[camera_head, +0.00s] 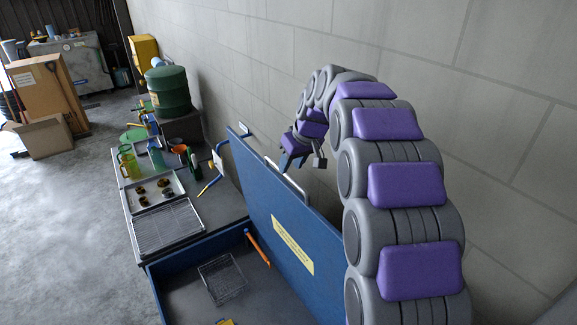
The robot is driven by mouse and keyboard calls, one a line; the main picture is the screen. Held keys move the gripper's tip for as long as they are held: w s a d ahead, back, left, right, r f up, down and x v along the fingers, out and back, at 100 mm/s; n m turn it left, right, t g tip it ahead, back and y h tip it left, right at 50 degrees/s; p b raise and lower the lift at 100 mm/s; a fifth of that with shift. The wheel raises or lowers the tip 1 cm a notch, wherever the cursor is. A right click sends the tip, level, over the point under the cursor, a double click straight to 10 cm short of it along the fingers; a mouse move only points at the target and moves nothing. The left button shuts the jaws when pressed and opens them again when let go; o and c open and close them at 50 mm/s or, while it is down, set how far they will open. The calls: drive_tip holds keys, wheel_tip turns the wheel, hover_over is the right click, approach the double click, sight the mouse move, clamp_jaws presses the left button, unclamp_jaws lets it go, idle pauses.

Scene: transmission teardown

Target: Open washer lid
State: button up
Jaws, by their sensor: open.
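The washer lid (258,198) is a blue panel with a yellow label on its inner face. It stands raised, tilted up along the wall side of the blue washer (168,264). A silver handle (291,184) is on the lid's upper edge. My gripper (304,162) is open, just behind and above the lid edge near the handle. I cannot tell whether it touches the lid; nothing shows between its fingers. Inside the open washer are a wire basket (223,280) and an orange tool (257,247).
A dark bench beside the washer holds a wire rack (168,227), a tray (158,195) of small parts, bottles and tools. A green drum (168,91) stands behind it. The block wall runs close along the right. Open floor (70,230) lies to the left.

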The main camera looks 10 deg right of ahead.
drive_tip(key=shift+x, duration=1.55)
clamp_jaws()
